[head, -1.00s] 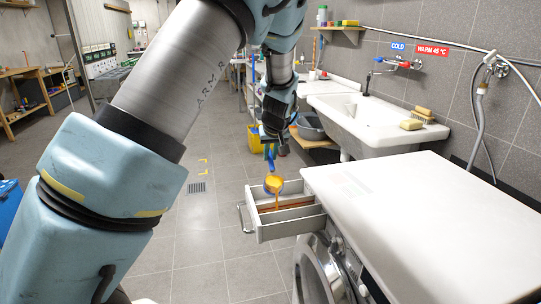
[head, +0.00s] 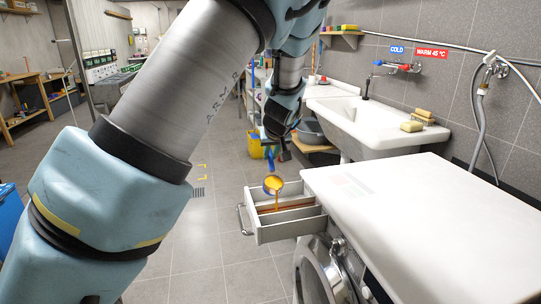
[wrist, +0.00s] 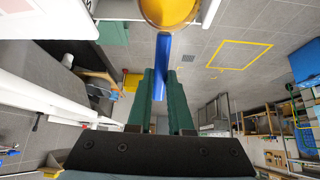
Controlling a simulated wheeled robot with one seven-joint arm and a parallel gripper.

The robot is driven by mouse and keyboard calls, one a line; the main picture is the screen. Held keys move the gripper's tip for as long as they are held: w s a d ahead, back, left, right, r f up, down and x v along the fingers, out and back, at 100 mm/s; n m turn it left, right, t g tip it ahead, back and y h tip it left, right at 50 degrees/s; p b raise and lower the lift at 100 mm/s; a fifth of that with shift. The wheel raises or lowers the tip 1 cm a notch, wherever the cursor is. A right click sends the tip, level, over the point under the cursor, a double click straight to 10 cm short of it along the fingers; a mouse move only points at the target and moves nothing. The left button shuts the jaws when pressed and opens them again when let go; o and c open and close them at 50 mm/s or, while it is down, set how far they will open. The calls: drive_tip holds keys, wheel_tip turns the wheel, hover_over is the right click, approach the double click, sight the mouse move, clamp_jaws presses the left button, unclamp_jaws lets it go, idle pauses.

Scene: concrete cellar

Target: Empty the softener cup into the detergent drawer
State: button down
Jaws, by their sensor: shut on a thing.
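The softener cup (head: 273,185) is a small round cup with a blue handle (wrist: 162,62). It is tilted above the open detergent drawer (head: 262,235), and a thin orange stream runs from it down into the drawer. Orange liquid still shows inside the cup, which also shows at the top of the wrist view (wrist: 168,14). The drawer is pale, with dividers and an orange-brown patch in a compartment. I cannot tell exactly which compartment the stream meets. My gripper (wrist: 162,78) has green fingers shut on the blue handle; in the head view its dark end is above the cup.
The washing machine (head: 430,210) has a clear white top right of the drawer. A white sink (head: 375,122) with soap bars stands behind it. A yellow bucket (head: 255,145) is on the floor beyond. The tiled floor to the left is open.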

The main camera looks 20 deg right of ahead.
drive_tip(key=shift+s+f+t+b, duration=0.1)
drive_tip(key=shift+s+t+b, duration=0.25)
drive_tip(key=shift+b, duration=0.25)
drive_tip(key=shift+a+r+t, duration=0.1)
drive_tip(key=shift+r+t, duration=0.15)
drive_tip(key=shift+r, duration=0.1)
drive_tip(key=shift+s+f+b, duration=0.1)
drive_tip(key=shift+s+b, duration=0.05)
drive_tip(key=shift+b, duration=0.2)
drive_tip(key=shift+s, duration=0.15)
drive_tip(key=shift+s+t+b, duration=0.2)
drive_tip(key=shift+t+b, duration=0.2)
drive_tip(key=shift+b, duration=0.1)
drive_tip(key=shift+a+r+t+h, duration=0.1)
drive_tip(key=shift+r+t+h, duration=0.2)
drive_tip(key=shift+r, duration=0.05)
drive_tip(key=shift+s, duration=0.1)
